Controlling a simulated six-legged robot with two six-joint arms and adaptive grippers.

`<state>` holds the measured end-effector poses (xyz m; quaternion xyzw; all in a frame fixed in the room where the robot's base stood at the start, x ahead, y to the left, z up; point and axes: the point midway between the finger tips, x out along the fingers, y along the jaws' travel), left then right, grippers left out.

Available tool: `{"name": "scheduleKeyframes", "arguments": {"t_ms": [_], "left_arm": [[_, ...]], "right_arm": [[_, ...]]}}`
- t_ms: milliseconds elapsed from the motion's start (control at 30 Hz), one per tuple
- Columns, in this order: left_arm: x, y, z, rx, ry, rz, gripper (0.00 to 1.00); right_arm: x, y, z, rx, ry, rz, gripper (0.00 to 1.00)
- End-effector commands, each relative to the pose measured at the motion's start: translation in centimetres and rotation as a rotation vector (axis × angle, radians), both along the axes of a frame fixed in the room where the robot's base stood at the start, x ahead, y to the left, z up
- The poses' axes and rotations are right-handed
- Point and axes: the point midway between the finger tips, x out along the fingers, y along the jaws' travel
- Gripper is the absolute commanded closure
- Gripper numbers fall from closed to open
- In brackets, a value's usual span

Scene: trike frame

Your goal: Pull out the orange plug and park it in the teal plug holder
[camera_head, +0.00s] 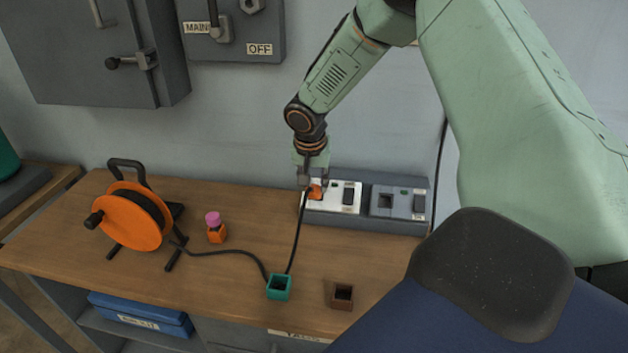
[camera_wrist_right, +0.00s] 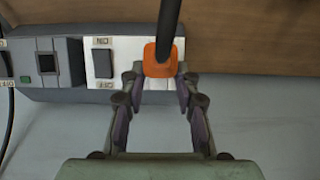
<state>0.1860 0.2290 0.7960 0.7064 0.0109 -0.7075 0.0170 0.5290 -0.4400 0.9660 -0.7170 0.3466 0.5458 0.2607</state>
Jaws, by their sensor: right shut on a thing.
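The orange plug (camera_head: 315,191) is at the left, white socket of the grey socket strip (camera_head: 355,216). It also shows in the right wrist view (camera_wrist_right: 160,62), with its black cable rising toward the camera. My right gripper (camera_head: 312,183) is shut on the plug, one finger on each side of it in the wrist view (camera_wrist_right: 157,85). The cable runs down from the plug past the teal plug holder (camera_head: 279,288) to the reel. The holder is an open square cup near the table's front, and it looks empty. I cannot tell whether the plug is fully seated. My left gripper is not in view.
An orange cable reel (camera_head: 130,216) stands at the left of the wooden table (camera_head: 225,270). A small orange bottle with a pink cap (camera_head: 216,228) is beside it. A brown square holder (camera_head: 340,295) stands right of the teal one. A second, grey socket (camera_head: 385,202) is empty.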

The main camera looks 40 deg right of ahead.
Motion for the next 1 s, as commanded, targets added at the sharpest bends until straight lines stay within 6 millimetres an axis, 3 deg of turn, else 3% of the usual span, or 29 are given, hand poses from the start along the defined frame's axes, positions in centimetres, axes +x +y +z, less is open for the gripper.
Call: {"name": "scheduleKeyframes", "arguments": {"t_ms": [1000], "left_arm": [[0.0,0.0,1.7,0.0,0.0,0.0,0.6]], "right_arm": [[-1.5,2.0,2.5,0.002,-0.001,0.002,1.0]]}}
